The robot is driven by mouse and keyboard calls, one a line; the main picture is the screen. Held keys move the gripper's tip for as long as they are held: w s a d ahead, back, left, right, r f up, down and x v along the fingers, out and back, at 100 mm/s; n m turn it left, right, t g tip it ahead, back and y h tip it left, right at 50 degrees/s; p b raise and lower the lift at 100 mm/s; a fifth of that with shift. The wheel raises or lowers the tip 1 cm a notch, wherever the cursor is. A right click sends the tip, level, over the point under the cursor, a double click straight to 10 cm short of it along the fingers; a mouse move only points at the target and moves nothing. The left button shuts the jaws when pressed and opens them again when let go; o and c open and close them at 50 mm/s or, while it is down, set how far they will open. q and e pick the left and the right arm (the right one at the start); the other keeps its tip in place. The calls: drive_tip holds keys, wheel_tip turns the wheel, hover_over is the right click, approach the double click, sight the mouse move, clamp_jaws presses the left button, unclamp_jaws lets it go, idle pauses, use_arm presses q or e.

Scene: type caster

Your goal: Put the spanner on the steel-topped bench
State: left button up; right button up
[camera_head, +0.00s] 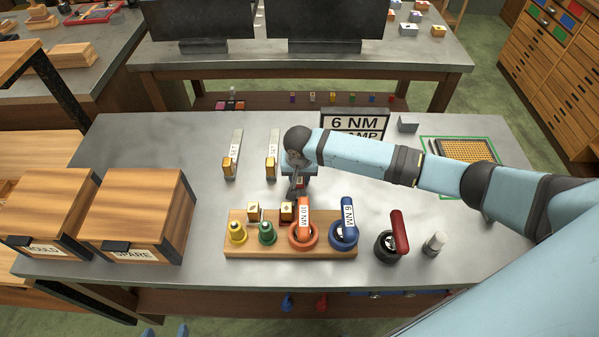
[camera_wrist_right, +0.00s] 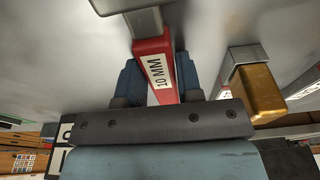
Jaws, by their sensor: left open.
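My right gripper (camera_head: 299,190) is over the middle of the near grey metal-topped bench (camera_head: 210,205).
Two steel bars with gold ends (camera_head: 230,166) (camera_head: 271,166) lie left of the gripper. A wooden rack (camera_head: 290,250) with coloured pieces is in front. Wooden boxes (camera_head: 140,210) stand left. A 6 NM sign (camera_head: 353,122) stands behind. A grey-topped bench with monitors (camera_head: 325,20) is beyond.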

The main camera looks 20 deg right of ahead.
sight(299, 181)
drive_tip(key=o, duration=0.3)
wheel_tip(299, 181, up, 13)
drive_tip(key=s, duration=0.1)
drive_tip(key=shift+s+a, duration=0.3)
drive_tip(key=shift+a, duration=0.1)
idle(0.5)
